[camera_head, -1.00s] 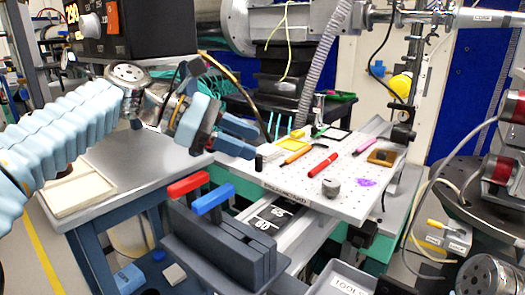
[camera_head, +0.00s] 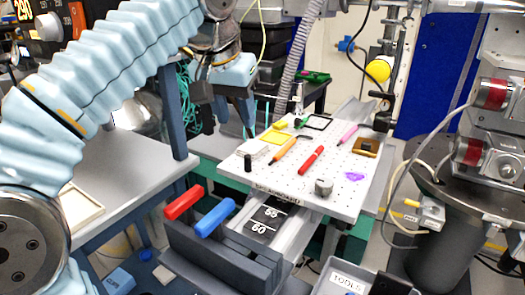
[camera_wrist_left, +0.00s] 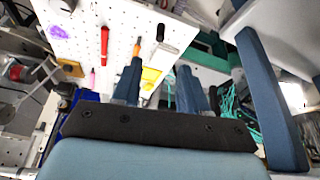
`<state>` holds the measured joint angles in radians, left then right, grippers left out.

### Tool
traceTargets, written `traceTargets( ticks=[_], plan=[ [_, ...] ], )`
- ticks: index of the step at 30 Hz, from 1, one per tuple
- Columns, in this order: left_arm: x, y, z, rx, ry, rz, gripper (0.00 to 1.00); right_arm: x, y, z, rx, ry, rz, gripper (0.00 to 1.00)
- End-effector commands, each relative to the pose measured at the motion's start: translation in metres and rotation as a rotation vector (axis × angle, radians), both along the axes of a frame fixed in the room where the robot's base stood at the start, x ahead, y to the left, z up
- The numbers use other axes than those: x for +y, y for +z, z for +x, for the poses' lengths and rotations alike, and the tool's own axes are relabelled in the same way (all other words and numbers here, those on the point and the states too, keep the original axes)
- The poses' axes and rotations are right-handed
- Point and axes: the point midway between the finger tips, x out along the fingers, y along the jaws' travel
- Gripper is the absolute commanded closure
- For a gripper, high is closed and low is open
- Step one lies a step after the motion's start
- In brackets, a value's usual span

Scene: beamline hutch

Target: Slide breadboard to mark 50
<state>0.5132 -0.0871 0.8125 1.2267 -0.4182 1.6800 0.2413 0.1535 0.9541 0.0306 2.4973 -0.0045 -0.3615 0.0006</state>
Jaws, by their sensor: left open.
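The breadboard (camera_head: 335,172) is a white perforated plate on a rail, with small items on its top. In front of its near edge, a black scale (camera_head: 265,220) shows the numbers 55 and 60. A red handle (camera_head: 184,203) and a blue handle (camera_head: 215,218) lie on the dark clamp block (camera_head: 225,258) beside the scale. My left gripper (camera_head: 228,115) is open and empty, fingers pointing down, near the board's far left edge. In the left wrist view the fingers (camera_wrist_left: 158,75) are apart, with the breadboard (camera_wrist_left: 120,28) beyond. My right gripper is out of view.
On the board are a red marker (camera_head: 311,160), an orange screwdriver (camera_head: 287,148), a black cylinder (camera_head: 248,163) and a grey knob (camera_head: 324,187). A grey tools bin (camera_head: 345,280) stands at the front. A grey table (camera_head: 130,165) is at left.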

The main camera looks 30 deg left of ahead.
Motion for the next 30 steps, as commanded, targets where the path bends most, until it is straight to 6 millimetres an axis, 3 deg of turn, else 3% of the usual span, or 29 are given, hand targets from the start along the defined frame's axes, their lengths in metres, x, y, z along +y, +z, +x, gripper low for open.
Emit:
traceTargets(
  ticks=[7, 15, 21, 30],
  plan=[
    [0.003, -0.053, 0.019, 0.005, 0.003, -0.003, 0.57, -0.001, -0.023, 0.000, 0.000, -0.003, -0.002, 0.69],
    [0.005, -0.102, 0.040, 0.001, 0.003, -0.006, 0.57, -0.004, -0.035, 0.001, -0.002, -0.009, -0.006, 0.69],
    [0.006, -0.119, 0.048, 0.001, 0.003, -0.006, 0.57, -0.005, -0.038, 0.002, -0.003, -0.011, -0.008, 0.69],
    [0.006, -0.121, 0.050, -0.001, 0.003, -0.006, 0.57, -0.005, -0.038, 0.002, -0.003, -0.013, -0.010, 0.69]
  ],
)
